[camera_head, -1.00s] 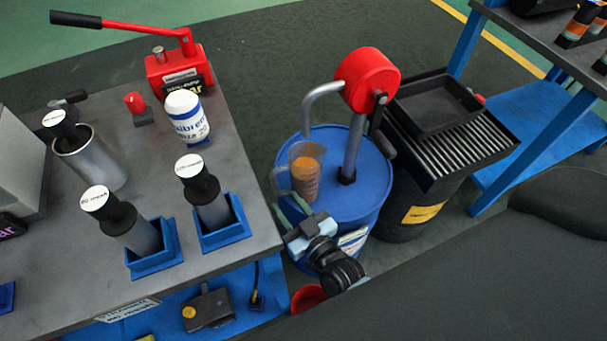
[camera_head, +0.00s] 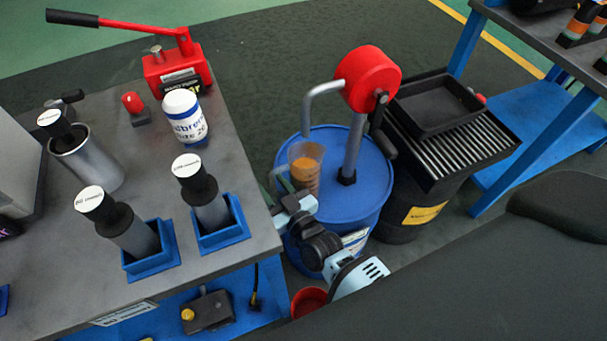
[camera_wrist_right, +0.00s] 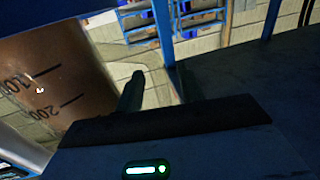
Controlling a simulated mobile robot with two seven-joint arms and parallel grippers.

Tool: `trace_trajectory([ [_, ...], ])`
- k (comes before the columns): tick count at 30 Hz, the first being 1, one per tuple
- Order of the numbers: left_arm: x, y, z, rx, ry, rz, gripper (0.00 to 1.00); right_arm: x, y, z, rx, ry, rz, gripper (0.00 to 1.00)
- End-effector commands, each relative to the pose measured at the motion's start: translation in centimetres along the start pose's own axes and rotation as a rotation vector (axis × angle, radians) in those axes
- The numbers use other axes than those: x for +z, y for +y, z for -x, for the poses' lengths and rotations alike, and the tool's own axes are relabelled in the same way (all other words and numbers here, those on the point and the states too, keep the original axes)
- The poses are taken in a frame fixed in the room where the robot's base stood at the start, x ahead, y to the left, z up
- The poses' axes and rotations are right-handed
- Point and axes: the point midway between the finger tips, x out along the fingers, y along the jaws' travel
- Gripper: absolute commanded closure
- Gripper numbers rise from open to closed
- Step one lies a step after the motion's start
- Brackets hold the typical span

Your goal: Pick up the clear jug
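The clear jug (camera_head: 309,176) stands upright on top of the blue drum (camera_head: 365,205), with brown-orange contents and its handle on the left side. In the right wrist view the jug (camera_wrist_right: 55,75) fills the left, with dark measuring marks. My right gripper (camera_head: 282,186) is low at the jug's handle side, just left of the jug. In the right wrist view its two dark fingers (camera_wrist_right: 157,90) stand apart, with floor showing between them and the jug beside the left finger. Whether a finger touches the handle cannot be told. My left gripper is out of view.
A red-headed pump (camera_head: 368,80) with a grey spout rises from the drum behind the jug. A grey workbench (camera_head: 75,240) with bottles and blue holders is close on the left. A black bin (camera_head: 405,215) with a grated tray stands right of the drum.

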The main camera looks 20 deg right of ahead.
Motion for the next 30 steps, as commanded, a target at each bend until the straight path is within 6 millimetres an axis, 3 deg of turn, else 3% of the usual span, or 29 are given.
trace_trajectory([
  [2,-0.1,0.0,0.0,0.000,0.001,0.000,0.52,0.0,0.0,0.0,0.000,0.000,0.000,0.62],
  [11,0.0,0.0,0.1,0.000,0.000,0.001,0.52,0.0,0.0,0.0,0.000,0.000,0.000,1.00],
  [25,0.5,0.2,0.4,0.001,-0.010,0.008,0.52,-0.2,0.0,0.0,0.001,0.005,0.002,1.00],
  [30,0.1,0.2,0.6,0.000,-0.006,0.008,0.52,-1.4,0.0,-0.1,0.001,0.008,0.001,1.00],
])
